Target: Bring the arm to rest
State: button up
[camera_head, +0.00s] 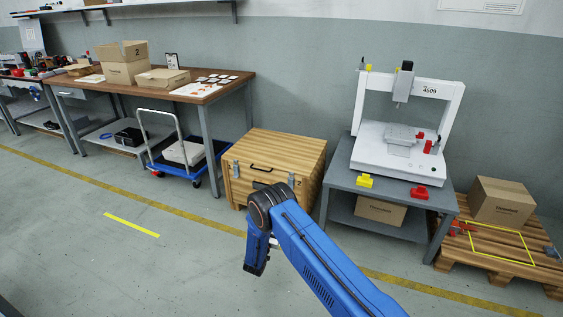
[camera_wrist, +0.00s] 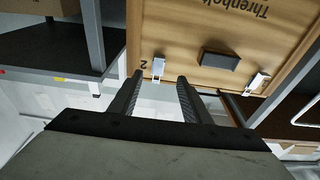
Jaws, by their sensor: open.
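My arm (camera_head: 325,262) is blue and reaches up from the bottom right of the head view. It bends at a dark elbow joint, and its forearm hangs down from there. My gripper is not clearly seen in the head view. In the wrist view my gripper (camera_wrist: 157,98) shows two dark ribbed fingers standing apart, with nothing between them. Beyond the fingers is a wooden crate (camera_wrist: 197,40) with metal latches, which appears upside down. The crate also shows in the head view (camera_head: 290,160), behind the arm.
The gantry machine (camera_head: 388,150) stands on a grey table (camera_head: 345,178) right of the crate. A pallet (camera_head: 500,275) with a cardboard box (camera_head: 502,202) is far right. A blue cart (camera_head: 178,168) stands by the wooden workbench (camera_head: 235,82) at left. The front-left floor is clear.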

jog(key=d+r+m+g+h, duration=0.1)
jog(key=d+r+g+h, duration=0.2)
jog(key=d+r, duration=0.65)
jog(key=d+r+m+g+h, duration=0.1)
jog(key=d+r+g+h, duration=0.45)
jog(key=r, duration=0.75)
jog(key=s+d+r+g+y, duration=0.2)
jog(key=s+d+r+g, duration=0.4)
jog(key=s+d+r, duration=1)
jog(key=s+d+r+n+g+y, duration=0.1)
jog(key=s+d+r+g+y, duration=0.3)
jog(key=s, duration=0.6)
jog(key=s+d+r+t+y, duration=0.1)
jog(key=s+d+r+y, duration=0.1)
jog(key=s+d+r, duration=0.6)
jog(key=s+a+n+t+y, duration=0.1)
jog(key=s+a+n+y, duration=0.1)
jog(key=s, duration=1.1)
jog(key=s+a+f+n+t+y, duration=0.1)
jog(key=s+a+y, duration=0.4)
jog(key=s, duration=0.8)
jog(key=shift+a+n+t, duration=0.65)
jog(key=shift+a+n, duration=0.3)
jog(key=shift+n, duration=0.05)
